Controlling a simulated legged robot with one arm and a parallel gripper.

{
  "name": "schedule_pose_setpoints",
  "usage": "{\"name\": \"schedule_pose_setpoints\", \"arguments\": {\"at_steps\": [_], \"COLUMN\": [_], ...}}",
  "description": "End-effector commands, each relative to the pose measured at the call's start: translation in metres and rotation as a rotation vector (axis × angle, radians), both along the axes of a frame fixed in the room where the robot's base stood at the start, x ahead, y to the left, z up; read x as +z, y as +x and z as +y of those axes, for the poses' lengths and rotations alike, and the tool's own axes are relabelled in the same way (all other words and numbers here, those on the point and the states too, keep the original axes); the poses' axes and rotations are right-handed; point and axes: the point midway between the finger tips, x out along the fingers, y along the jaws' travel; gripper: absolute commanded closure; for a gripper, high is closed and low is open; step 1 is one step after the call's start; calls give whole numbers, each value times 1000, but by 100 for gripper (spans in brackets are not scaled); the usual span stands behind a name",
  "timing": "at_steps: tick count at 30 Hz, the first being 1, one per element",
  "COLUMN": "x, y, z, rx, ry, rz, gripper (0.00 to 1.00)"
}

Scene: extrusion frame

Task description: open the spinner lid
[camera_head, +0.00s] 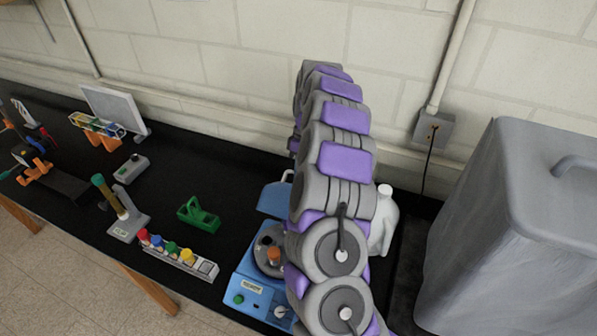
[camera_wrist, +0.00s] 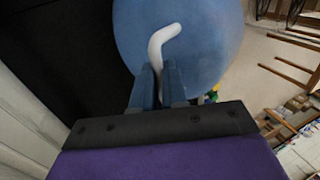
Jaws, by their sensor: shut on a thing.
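The blue spinner (camera_head: 249,291) stands on the black bench, partly hidden by my arm. Its bowl (camera_head: 262,250) is exposed, with an orange-capped tube (camera_head: 273,257) in it. The blue lid (camera_head: 274,199) is tilted up at the back of the spinner, and my arm covers its right part. In the wrist view the lid (camera_wrist: 205,38) fills the upper middle, with a bent white handle (camera_wrist: 158,45) on it. My gripper (camera_wrist: 160,85) is shut on this handle, one blue finger on each side. In the head view my gripper is hidden behind my arm.
A white jug (camera_head: 384,228) stands close right of my arm. A green holder (camera_head: 199,216) and a rack of coloured tubes (camera_head: 180,258) stand left of the spinner. The wall is close behind.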

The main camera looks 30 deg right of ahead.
Motion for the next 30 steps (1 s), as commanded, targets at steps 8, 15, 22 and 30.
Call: {"name": "schedule_pose_setpoints", "arguments": {"at_steps": [8, 15, 22, 30], "x": [-5, -6, -7, -8], "y": [11, 17, 19, 23], "z": [-16, -25, -28, -32], "rx": [-1, -1, 0, 2], "ry": [27, 70, 97, 117], "rz": [19, 42, 61, 70], "gripper": [100, 100, 100, 100]}}
